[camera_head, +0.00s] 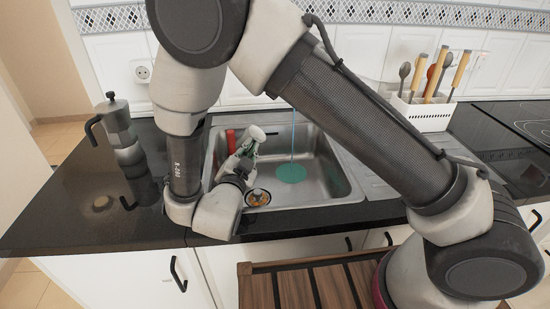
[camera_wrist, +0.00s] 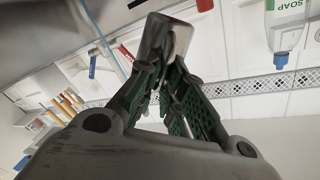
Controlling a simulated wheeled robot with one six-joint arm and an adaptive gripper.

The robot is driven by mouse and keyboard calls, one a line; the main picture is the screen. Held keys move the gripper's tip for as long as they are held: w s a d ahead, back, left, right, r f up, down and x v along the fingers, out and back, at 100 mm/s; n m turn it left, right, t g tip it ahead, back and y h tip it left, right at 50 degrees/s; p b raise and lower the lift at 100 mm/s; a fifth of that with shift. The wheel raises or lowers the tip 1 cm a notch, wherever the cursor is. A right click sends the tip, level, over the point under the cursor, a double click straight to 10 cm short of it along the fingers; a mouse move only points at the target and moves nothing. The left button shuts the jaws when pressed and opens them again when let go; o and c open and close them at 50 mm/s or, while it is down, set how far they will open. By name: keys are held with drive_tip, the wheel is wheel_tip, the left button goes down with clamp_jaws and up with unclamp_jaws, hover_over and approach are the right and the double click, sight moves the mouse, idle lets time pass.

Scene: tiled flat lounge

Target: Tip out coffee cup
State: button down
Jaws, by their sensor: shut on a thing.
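My gripper (camera_head: 242,160) is inside the sink area, towards the left side of the basin. Its green-padded fingers are shut on a small grey cup, the coffee cup (camera_wrist: 167,40), seen close up in the wrist view. In the head view the cup (camera_head: 257,133) shows as a small pale shape, tilted, above the basin. Its contents are not visible. The metal sink (camera_head: 322,188) lies below, partly hidden by my arm.
A moka pot (camera_head: 118,130) stands on the dark counter at left. A red item (camera_head: 231,141) is at the sink's left side. A green disc (camera_head: 291,173) lies in the basin. A utensil holder (camera_head: 420,114) stands right. A soap bottle (camera_wrist: 284,18) shows in the wrist view.

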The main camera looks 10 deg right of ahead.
sight(261, 144)
drive_tip(key=shift+d+r+m, duration=0.3)
drive_tip(key=shift+r+m, duration=0.05)
drive_tip(key=shift+m, duration=0.55)
drive_tip(key=shift+r+m, duration=0.25)
drive_tip(key=shift+m, duration=0.55)
idle(0.5)
drive_tip(key=shift+s+d+f+m, duration=0.15)
drive_tip(key=shift+f+m, duration=0.35)
drive_tip(key=shift+m, duration=0.4)
idle(0.5)
drive_tip(key=shift+d+r+m, duration=0.15)
drive_tip(key=shift+r+m, duration=0.15)
drive_tip(key=shift+m, duration=0.5)
idle(0.5)
drive_tip(key=shift+s+d+f+m, duration=0.2)
drive_tip(key=shift+d+f+m, duration=0.45)
drive_tip(key=shift+m, duration=0.25)
idle(0.4)
drive_tip(key=shift+d+r+m, duration=0.25)
drive_tip(key=shift+m, duration=0.45)
idle(0.5)
